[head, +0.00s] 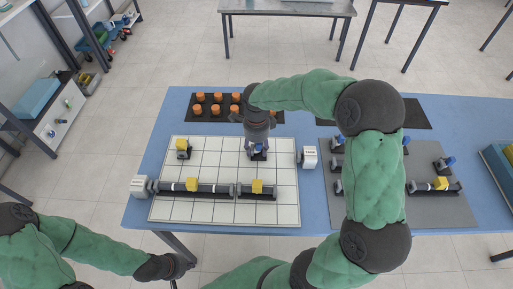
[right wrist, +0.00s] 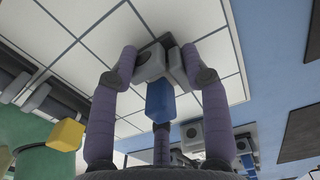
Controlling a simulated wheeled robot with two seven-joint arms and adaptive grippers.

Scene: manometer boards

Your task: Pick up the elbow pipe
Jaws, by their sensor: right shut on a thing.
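The elbow pipe (head: 258,153) is grey with a blue part and is in my right gripper (head: 257,145), over the upper right of the white gridded board (head: 215,215). In the right wrist view, the fingers of the right gripper (right wrist: 165,60) close on the grey body of the elbow pipe (right wrist: 150,64), and its blue part (right wrist: 160,101) faces the camera. Whether it touches the board is unclear. My left gripper (head: 178,265) is low at the left, in front of the table and away from the parts; its fingers are too unclear to read.
The board holds a dark pipe run (head: 215,190) with yellow blocks and a yellow-topped fitting (head: 183,149). White blocks (head: 138,186) and (head: 309,157) flank it. Orange pegs stand on a black mat (head: 225,116) behind. A grey mat (head: 430,208) at right holds more fittings, partly hidden by my right arm.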

